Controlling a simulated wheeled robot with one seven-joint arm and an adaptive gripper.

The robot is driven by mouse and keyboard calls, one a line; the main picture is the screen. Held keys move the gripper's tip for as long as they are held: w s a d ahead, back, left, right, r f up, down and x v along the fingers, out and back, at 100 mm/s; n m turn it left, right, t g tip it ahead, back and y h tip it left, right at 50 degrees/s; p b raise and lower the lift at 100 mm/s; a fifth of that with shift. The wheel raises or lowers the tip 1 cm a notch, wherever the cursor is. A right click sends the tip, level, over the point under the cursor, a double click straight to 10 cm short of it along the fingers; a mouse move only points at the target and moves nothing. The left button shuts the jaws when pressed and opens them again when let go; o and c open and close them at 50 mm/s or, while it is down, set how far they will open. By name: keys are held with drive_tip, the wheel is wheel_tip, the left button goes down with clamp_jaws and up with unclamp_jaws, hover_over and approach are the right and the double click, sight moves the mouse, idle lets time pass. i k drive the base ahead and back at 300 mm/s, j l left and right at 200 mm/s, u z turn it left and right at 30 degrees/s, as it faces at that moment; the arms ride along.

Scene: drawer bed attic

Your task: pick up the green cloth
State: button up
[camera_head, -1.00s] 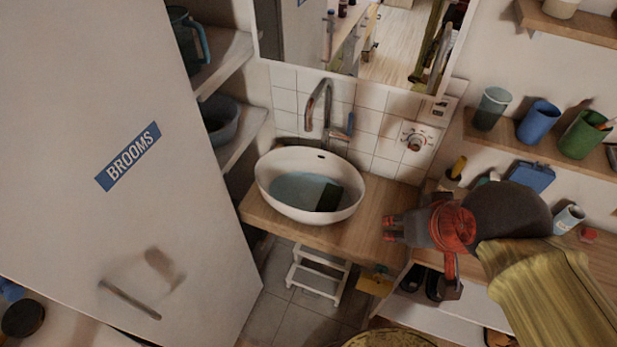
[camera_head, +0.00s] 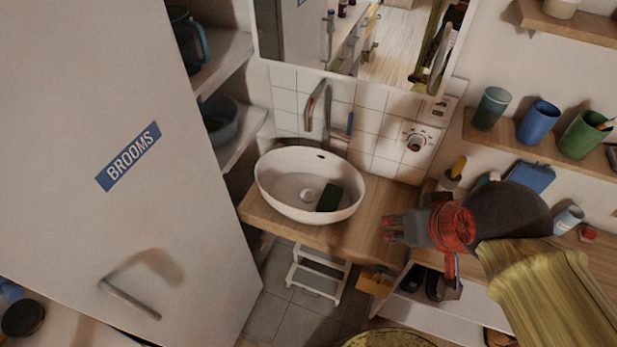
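A dark green piece (camera_head: 329,197), which looks like the green cloth, lies in the right part of the white oval sink (camera_head: 283,205), near the drain. No water shows in the sink. My gripper (camera_head: 388,229) is to the right of the sink, above the wooden counter, apart from the cloth. Its fingers point left. They are small and dark here, and I cannot tell how far apart they are. Nothing shows held between them.
A curved faucet (camera_head: 327,112) rises behind the sink. A white door marked BROOMS (camera_head: 128,157) fills the left. A wall shelf with cups (camera_head: 540,122) is at right. A white step stool (camera_head: 318,270) stands below the wooden counter (camera_head: 345,235).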

sight(330, 199)
drive_tip(key=i+j+u, duration=0.2)
drive_tip(key=j+u, duration=0.25)
drive_tip(key=i+j+u, duration=0.2)
drive_tip(key=u, duration=0.2)
